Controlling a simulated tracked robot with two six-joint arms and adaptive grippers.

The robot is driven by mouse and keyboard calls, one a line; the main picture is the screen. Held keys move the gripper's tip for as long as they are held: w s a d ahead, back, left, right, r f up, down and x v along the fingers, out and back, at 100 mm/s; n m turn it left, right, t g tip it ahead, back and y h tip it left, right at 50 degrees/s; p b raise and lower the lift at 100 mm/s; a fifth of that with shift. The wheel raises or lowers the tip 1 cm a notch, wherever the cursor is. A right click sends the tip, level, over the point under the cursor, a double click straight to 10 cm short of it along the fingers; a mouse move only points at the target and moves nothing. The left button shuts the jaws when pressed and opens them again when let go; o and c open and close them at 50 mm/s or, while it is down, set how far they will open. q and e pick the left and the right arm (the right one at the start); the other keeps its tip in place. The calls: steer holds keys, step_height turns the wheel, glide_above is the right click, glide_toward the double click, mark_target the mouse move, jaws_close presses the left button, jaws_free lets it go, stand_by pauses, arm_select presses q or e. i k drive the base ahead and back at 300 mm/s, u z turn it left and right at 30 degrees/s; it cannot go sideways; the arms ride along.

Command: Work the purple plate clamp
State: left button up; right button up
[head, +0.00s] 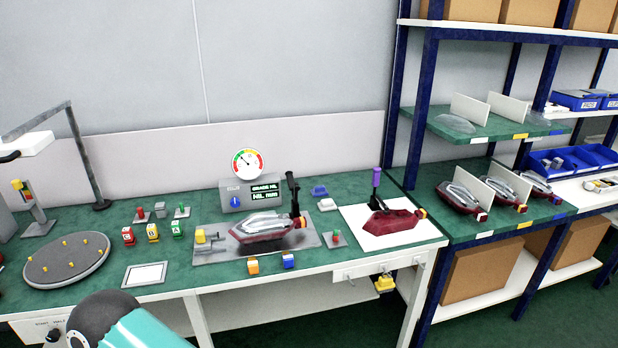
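The purple plate clamp (376,178) has an upright purple handle. It stands at the back of a dark red lamp housing (397,222), which lies on a white plate (355,240) at the right end of the green bench. Whether the clamp presses on the housing is too small to tell. Neither of my grippers is in view. Only a teal and black part of my own arm shows at the bottom left, well away from the clamp.
Left of the white plate, a lamp (262,228) lies on a grey fixture with a black-handled clamp (292,190). A gauge (247,163) stands behind it. A round turntable (68,260) is at left. Shelving (420,110) with lamps rises right of the bench.

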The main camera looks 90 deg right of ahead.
mark_target(376, 176)
steer(key=u, duration=0.85)
steer(key=i, duration=0.15)
steer(key=z, duration=2.7)
steer(key=i, duration=0.3)
steer(key=z, duration=1.75)
steer(key=k, duration=0.6)
steer(key=z, duration=0.4)
steer(key=i, duration=1.85)
steer(key=u, duration=0.45)
